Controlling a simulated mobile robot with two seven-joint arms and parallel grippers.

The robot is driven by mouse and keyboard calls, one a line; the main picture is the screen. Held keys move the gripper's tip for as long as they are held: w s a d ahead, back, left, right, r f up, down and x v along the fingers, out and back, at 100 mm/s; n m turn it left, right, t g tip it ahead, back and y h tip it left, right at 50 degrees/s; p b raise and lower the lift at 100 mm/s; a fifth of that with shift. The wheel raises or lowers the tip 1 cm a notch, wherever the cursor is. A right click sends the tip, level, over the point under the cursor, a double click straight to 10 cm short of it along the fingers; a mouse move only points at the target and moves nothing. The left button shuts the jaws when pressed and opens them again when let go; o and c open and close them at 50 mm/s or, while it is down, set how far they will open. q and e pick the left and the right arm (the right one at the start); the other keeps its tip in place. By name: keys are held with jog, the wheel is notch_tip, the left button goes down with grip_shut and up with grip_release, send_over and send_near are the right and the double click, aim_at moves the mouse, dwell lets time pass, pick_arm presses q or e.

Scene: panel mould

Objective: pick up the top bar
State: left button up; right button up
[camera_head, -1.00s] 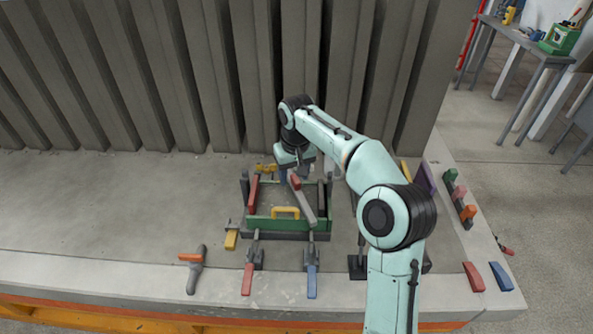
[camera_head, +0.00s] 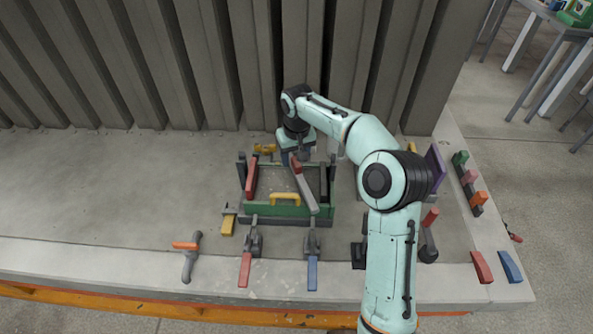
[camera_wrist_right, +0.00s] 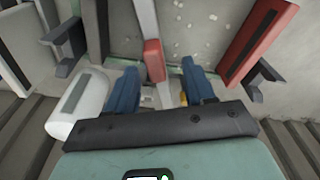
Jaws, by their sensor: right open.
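A grey bar with a red end (camera_head: 306,190), which looks like the top bar, lies slantwise over the green-sided mould (camera_head: 265,210). My right gripper (camera_head: 300,158) is at the back edge of the mould, by the bar's red end; its fingertips are mostly hidden by the wrist in the head view. In the right wrist view, the blue fingers of the gripper (camera_wrist_right: 160,80) are apart, one on each side of the bar's red end (camera_wrist_right: 153,60). No grip on it shows. My left gripper is not in view.
A red bar (camera_head: 251,180) stands at the mould's left side. Red-handled (camera_head: 245,268) and blue-handled (camera_head: 312,272) clamps are in front. An orange-handled tool (camera_head: 190,255) lies front left. Coloured blocks (camera_head: 470,185) line the right edge. The slab's left is clear.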

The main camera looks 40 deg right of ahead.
aim_at(296, 161)
jog(key=shift+w+d+f, duration=0.1)
jog(key=shift+d+f, duration=0.05)
jog(key=shift+f, duration=0.75)
jog(key=shift+w+d+f, duration=0.15)
jog(key=shift+f, duration=0.7)
jog(key=shift+w+d+f, duration=0.1)
jog(key=shift+d+f, duration=0.05)
jog(key=shift+f, duration=0.75)
jog(key=shift+r, duration=0.1)
grip_shut()
